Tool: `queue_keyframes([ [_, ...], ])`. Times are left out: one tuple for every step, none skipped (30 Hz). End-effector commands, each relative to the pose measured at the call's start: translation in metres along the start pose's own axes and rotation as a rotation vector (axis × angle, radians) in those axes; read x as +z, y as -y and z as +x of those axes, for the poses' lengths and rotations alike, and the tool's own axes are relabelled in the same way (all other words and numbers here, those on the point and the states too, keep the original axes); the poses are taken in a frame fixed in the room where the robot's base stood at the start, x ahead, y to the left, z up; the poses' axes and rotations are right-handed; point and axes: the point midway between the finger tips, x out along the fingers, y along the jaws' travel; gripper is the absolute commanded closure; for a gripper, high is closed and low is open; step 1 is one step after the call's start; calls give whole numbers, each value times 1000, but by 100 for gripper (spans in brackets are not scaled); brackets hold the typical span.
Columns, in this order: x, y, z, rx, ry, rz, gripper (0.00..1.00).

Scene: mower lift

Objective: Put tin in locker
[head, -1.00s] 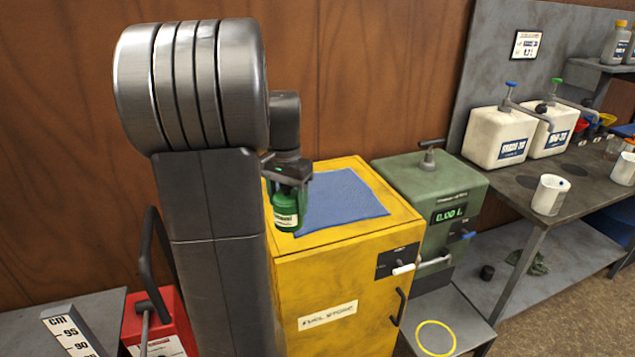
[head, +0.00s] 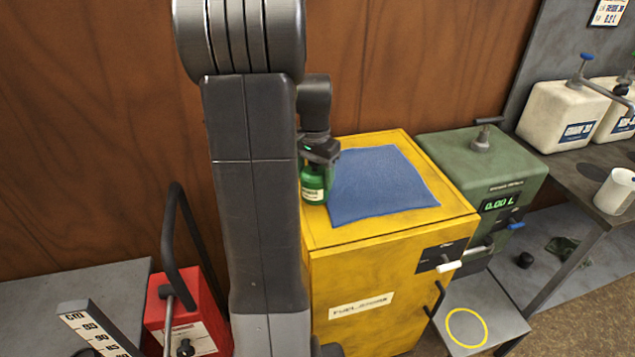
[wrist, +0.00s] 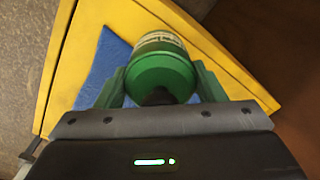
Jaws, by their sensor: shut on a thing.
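My gripper (head: 318,160) is shut on a small green tin (head: 313,187) with a pale label. The wrist view also shows the tin (wrist: 160,68) between the green fingers. The gripper and tin are over the left part of the top of the yellow fuel-store locker (head: 375,300), left of the blue cloth (head: 385,183) that lies there. I cannot tell whether the tin touches the top. The locker's front door looks closed, with a black handle (head: 436,299) and a white-tipped latch (head: 449,266). Its inside is hidden.
A green dispenser (head: 483,165) reading 0.00 L stands right of the locker. A grey stand with a yellow ring (head: 466,327) is in front of it. A red can (head: 185,320) stands left. A bench with white jugs (head: 562,112) is at the right.

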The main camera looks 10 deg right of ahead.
Motion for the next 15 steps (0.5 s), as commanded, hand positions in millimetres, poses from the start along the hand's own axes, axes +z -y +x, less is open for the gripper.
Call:
queue_keyframes([
  [0, 0, 6, 2, 2, 0, 73],
  [1, 0, 11, 2, 3, 0, 73],
  [1, 0, 17, 3, 3, 0, 73],
  [0, 0, 21, 3, 3, 0, 73],
  [0, 0, 25, 2, 2, 0, 73],
  [0, 0, 28, 1, 2, 0, 73],
  [0, 0, 30, 1, 1, 0, 73],
  [0, 0, 32, 0, 0, 0, 73],
  [0, 0, 33, 0, 0, 0, 73],
  [0, 0, 33, 0, -1, 0, 73],
  [0, 0, 33, 0, -1, 0, 73],
  [0, 0, 33, 0, -1, 0, 73],
  [0, 0, 33, 0, 0, 0, 73],
  [0, 0, 33, 0, 0, 0, 73],
  [0, 0, 33, 0, 0, 0, 73],
])
